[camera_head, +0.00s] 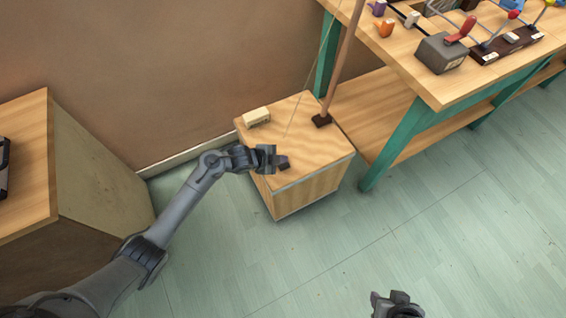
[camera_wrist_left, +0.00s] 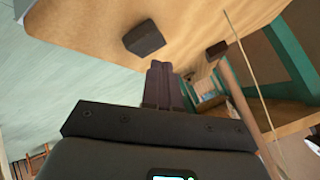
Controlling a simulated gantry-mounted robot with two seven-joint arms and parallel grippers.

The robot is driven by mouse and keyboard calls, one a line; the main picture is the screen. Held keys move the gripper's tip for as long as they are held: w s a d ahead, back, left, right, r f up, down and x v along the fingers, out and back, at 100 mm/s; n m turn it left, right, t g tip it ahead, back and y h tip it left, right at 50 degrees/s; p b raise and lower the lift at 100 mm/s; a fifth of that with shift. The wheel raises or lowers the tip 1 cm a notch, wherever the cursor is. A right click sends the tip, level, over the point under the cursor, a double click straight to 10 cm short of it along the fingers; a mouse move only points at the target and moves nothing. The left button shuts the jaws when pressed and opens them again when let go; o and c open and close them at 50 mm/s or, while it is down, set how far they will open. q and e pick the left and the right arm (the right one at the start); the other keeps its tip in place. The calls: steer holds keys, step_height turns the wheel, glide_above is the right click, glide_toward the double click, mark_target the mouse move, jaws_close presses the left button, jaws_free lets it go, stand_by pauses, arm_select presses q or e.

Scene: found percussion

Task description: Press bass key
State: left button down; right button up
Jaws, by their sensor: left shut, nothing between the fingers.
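The bass is a wooden box (camera_head: 310,180) with a tall slanted pole (camera_head: 342,65) and a thin string rising from its top. A small dark block, which looks like the bass key (camera_head: 285,165), sits near the front left edge of the top. It also shows in the left wrist view (camera_wrist_left: 144,38). My left gripper (camera_head: 275,158) is shut and empty, right beside the key in the head view. In the left wrist view its closed fingers (camera_wrist_left: 161,68) appear apart from the key. My right gripper (camera_head: 396,300) shows at the bottom edge, away from the box.
A cream block (camera_head: 256,117) sits at the box's back left. The pole stands in a dark foot (camera_head: 321,120). A green-legged workbench (camera_head: 440,85) holding colourful instruments stands at right. A wooden cabinet (camera_head: 95,180) is at left. The floor in front is clear.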

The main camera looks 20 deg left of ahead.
arm_select(q)
steer(key=shift+f, duration=0.15)
steer(key=shift+f, duration=0.3)
steer(key=shift+f, duration=0.1)
stand_by(0.7)
steer(key=shift+f+b, duration=0.35)
steer(key=shift+f, duration=0.1)
steer(key=shift+r, duration=0.1)
stand_by(0.6)
steer(key=shift+r+p, duration=0.85)
steer(key=shift+p, duration=0.25)
steer(key=shift+r, duration=0.15)
